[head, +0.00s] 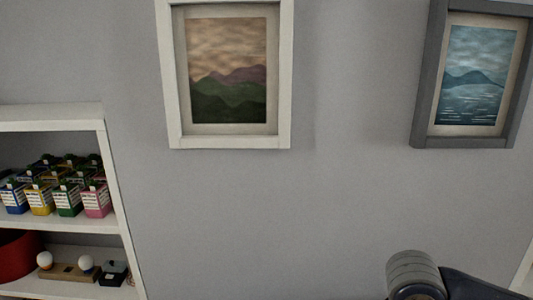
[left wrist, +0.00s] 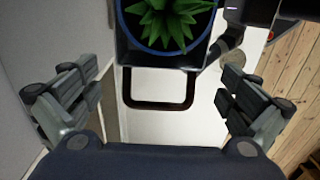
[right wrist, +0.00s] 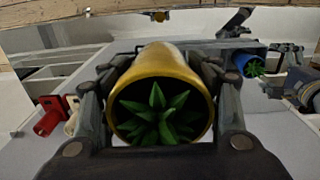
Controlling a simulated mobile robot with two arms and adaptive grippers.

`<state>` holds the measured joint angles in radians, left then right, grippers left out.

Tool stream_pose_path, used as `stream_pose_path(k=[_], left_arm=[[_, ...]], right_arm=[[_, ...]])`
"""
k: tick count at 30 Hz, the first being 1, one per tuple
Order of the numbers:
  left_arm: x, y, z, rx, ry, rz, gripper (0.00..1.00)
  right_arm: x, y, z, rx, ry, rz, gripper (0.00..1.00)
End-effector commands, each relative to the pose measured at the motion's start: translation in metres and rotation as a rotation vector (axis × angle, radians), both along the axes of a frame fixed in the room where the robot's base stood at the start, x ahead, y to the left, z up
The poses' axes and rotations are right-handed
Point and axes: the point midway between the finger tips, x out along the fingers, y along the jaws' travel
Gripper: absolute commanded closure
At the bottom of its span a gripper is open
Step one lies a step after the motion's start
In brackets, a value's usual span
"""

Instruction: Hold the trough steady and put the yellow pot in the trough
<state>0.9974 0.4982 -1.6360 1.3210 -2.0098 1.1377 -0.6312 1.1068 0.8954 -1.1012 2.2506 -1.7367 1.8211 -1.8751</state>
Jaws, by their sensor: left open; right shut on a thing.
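My right gripper (right wrist: 160,80) is shut on the yellow pot (right wrist: 165,62), which is tipped with its mouth and green plant towards the right wrist camera. In the left wrist view, the dark trough (left wrist: 122,45) comes in from the top edge and holds a blue pot (left wrist: 200,48) with a green plant. Its dark loop handle (left wrist: 160,106) lies between the spread fingers of my left gripper (left wrist: 160,72), which is open and not visibly touching it. The blue pot also shows at the right of the right wrist view (right wrist: 238,58). The head view shows neither pot nor trough.
A white shelf (head: 60,113) with several small colored cartons (head: 60,190) stands at the left of the head view. Two framed pictures hang on the grey wall (head: 330,180). A red object (right wrist: 48,116) lies at the left of the right wrist view.

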Motion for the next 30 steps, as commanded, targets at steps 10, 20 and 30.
stream_pose_path(k=[10,20,30], left_arm=[[0.000,0.000,-0.048,-0.001,0.000,0.000,0.00],[0.000,0.000,-0.056,-0.002,0.000,0.001,0.00],[0.000,-0.001,-0.055,-0.002,0.000,0.001,0.39]], right_arm=[[0.000,0.000,-0.037,0.000,-0.001,0.000,0.82],[0.000,0.000,-0.041,0.000,-0.001,0.000,0.82],[0.000,0.000,-0.041,0.000,0.000,0.000,0.82]])
